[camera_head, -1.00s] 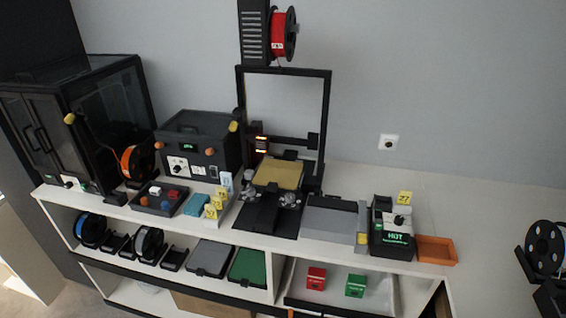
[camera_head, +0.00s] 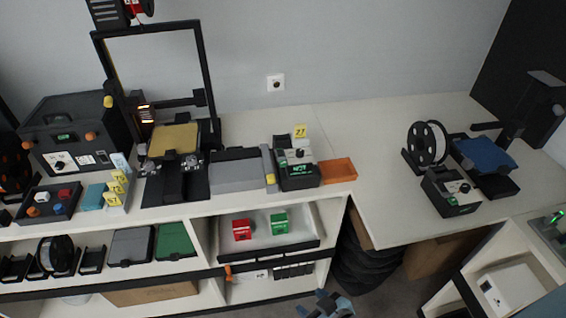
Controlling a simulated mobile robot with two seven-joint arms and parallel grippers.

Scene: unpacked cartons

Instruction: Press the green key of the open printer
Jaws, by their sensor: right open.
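An open-frame printer (camera_head: 206,75) with a gold bed (camera_head: 174,139) stands on the left part of the white bench. A smaller open machine (camera_head: 497,183) with a blue bed (camera_head: 485,153) stands on the right part. In front of it is a black control box (camera_head: 450,196) with a knob and a small green-lit spot; I cannot tell if that is a key. No green key shows clearly on either machine. My right gripper (camera_head: 325,305) is open and empty at the bottom edge, in front of the shelves and well away from both machines. My left gripper is not in view.
A black box with a green display (camera_head: 296,168) and an orange tray (camera_head: 338,170) stand mid-bench. Red and green boxes (camera_head: 279,222) sit on the shelf below. The bench corner between is clear.

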